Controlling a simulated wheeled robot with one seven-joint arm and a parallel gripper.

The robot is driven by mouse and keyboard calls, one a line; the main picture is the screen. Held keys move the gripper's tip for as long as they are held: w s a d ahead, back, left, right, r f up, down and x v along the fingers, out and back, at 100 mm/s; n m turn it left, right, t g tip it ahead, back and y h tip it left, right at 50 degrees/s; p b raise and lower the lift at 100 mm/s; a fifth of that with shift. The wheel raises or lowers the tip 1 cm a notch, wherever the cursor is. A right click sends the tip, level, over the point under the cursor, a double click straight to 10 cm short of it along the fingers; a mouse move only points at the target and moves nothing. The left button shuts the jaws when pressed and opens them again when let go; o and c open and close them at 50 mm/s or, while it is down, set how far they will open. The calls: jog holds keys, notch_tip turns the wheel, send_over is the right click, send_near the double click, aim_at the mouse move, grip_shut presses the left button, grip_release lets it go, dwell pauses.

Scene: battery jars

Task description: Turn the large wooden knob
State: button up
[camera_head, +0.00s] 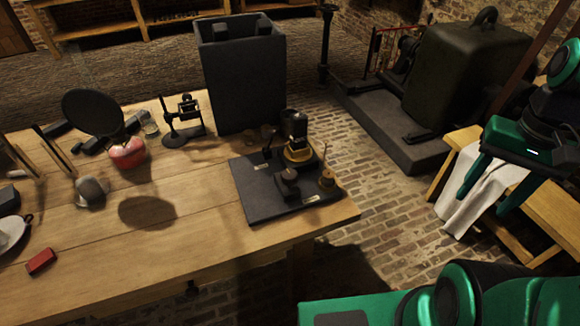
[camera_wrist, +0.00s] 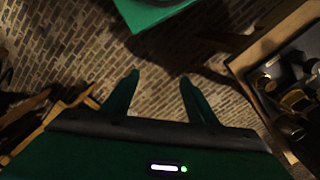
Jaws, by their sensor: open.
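A dark base board (camera_head: 262,205) lies on the right end of the wooden table. A dark brown knob (camera_head: 288,183), which looks like the large wooden knob, stands near the board's front middle. Behind it is a black cylinder on a brass-coloured base (camera_head: 298,155), and to its right a small brass-coloured post (camera_head: 326,180). My gripper (camera_head: 484,206) is open and empty, well to the right of the board, off the table. In the wrist view my gripper (camera_wrist: 159,80) points at bare brick floor. Part of the board's fittings (camera_wrist: 295,100) shows dimly at the right there; I cannot tell which is the knob.
A tall dark box (camera_head: 240,85) stands behind the board. A small black stand (camera_head: 185,125), a red rounded object (camera_head: 128,153) and a red block (camera_head: 41,262) are further left on the table. A bench with white cloth (camera_head: 475,190) is close by my gripper. Brick floor lies between.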

jog(key=w+a+r+m, duration=0.2)
jog(key=w+a+m, duration=0.2)
jog(key=w+a, duration=0.45)
jog(key=m, duration=0.9)
send_near(290, 173)
notch_tip(290, 173, down, 9)
jog(key=shift+a+r, duration=0.15)
jog(key=shift+r, duration=0.05)
jog(key=shift+c, duration=0.3)
jog(key=c, duration=1)
